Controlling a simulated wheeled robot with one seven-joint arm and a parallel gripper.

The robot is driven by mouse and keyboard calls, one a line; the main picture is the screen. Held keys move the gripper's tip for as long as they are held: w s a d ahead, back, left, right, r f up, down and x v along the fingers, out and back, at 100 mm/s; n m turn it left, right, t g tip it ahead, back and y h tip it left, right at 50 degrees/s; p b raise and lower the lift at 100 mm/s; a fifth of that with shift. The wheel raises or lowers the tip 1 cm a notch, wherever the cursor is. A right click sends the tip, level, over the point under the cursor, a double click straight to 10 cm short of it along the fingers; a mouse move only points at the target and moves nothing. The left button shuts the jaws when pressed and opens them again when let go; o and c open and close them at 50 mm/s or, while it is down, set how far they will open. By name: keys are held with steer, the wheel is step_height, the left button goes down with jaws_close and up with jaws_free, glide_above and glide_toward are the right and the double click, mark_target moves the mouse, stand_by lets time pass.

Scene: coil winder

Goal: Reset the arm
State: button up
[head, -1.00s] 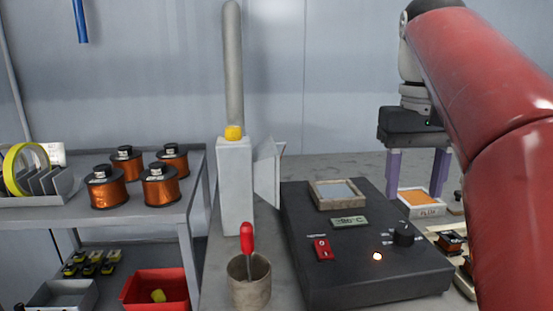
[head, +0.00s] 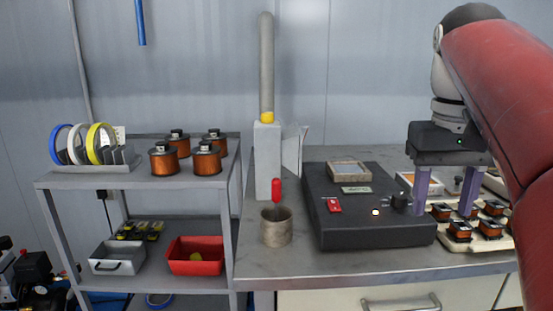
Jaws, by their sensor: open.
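My gripper (head: 445,203) is at the right of the head view, with its two purple fingers pointing down and spread apart. Nothing shows between the fingers. It is above the right part of the workbench, beside the black solder pot unit (head: 330,232). Its fingertips overlap in the picture with a pale tray (head: 500,240) of small copper coils (head: 459,230); I cannot tell whether they touch anything. My red arm reaches in from the right edge and hides what is behind it.
A grey shelf (head: 60,182) at left carries tape rolls (head: 100,142) and several copper spools (head: 165,160). A red bin (head: 195,262) is below.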

steer(key=s+a+f+t, duration=0.2)
steer(key=s+a+f, duration=0.2)
steer(key=f, duration=0.8)
steer(key=s+a+f+n+t, duration=0.1)
steer(key=s+a+f+t, duration=0.2)
steer(key=f, duration=0.9)
steer(key=shift+s+a+f+n+y, duration=0.2)
steer(key=shift+s+a+n+y, duration=0.15)
steer(key=shift+a, duration=0.15)
